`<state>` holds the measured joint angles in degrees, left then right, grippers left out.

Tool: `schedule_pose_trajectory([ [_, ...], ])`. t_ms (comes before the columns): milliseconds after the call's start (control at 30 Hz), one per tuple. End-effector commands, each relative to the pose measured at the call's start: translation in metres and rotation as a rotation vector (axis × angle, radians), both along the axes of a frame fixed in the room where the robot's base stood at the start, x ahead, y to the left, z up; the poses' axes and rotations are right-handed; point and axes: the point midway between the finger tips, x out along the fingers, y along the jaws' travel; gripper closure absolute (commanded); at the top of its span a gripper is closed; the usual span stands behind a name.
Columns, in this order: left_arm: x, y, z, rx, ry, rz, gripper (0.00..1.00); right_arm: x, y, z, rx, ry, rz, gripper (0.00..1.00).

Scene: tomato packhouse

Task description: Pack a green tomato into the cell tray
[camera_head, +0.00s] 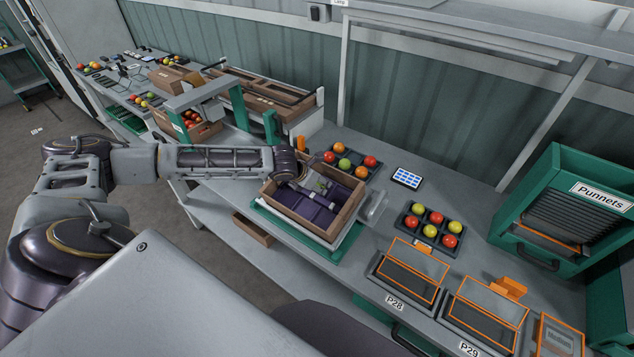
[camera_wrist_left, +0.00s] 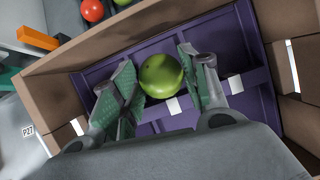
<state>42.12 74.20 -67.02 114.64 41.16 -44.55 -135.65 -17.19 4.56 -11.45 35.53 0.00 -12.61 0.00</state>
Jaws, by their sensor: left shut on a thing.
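A purple cell tray (camera_head: 341,198) lies inside an open cardboard box (camera_head: 311,227) on the bench. The tray (camera_wrist_left: 257,104) also shows in the left wrist view, with low dividers and no other tomato in its visible part. My left gripper (camera_head: 318,186) is over the box. In the left wrist view, a green tomato (camera_wrist_left: 160,76) sits between the green finger pads of my left gripper (camera_wrist_left: 157,88), which is shut on it. Whether the tomato touches the tray floor I cannot tell. My right gripper is not in view.
A dark tray of red, orange and green tomatoes (camera_head: 345,163) stands behind the box; another tomato tray (camera_head: 430,228) is to the right. A clear container (camera_head: 373,206) stands close to the box's right side. A green Punnets rack (camera_head: 560,220) stands far right.

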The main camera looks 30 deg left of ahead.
Motion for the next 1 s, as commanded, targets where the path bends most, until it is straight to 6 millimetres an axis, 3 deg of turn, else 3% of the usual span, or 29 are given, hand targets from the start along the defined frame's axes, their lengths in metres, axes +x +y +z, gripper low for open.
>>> schedule_pose_trajectory([
  [1000,0.0018,-0.0005,-0.0065,0.0,0.0,0.0,0.67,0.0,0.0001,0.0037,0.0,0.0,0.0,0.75],
])
